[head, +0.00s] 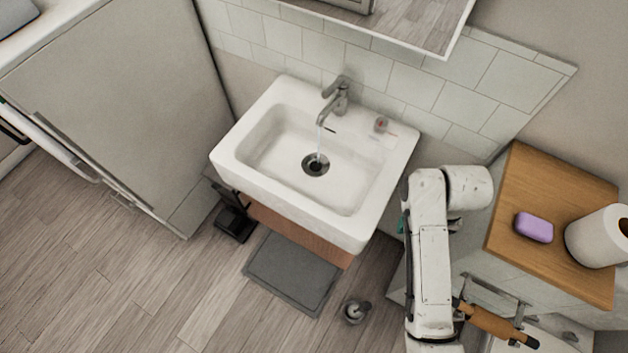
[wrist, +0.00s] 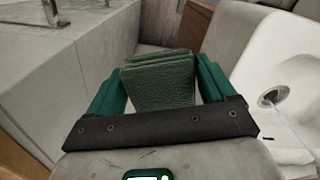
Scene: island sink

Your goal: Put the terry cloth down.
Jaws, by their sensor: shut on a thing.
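The terry cloth (wrist: 162,82) is a dark green, folded, textured cloth in the wrist view. My gripper (wrist: 160,85) has its green fingers on both sides of the cloth and is shut on it. The cloth is in the air, with the floor partly visible beyond it. In the head view my white arm reaches up at the right of the sink, and the cloth is hidden there.
The white sink (head: 255,190) has its tap (head: 336,100) running. A wooden counter (head: 545,262) at the right holds a purple soap bar (head: 534,228) and a paper roll (head: 598,238). A grey mat (head: 292,272) and a small metal object (head: 355,311) are on the floor.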

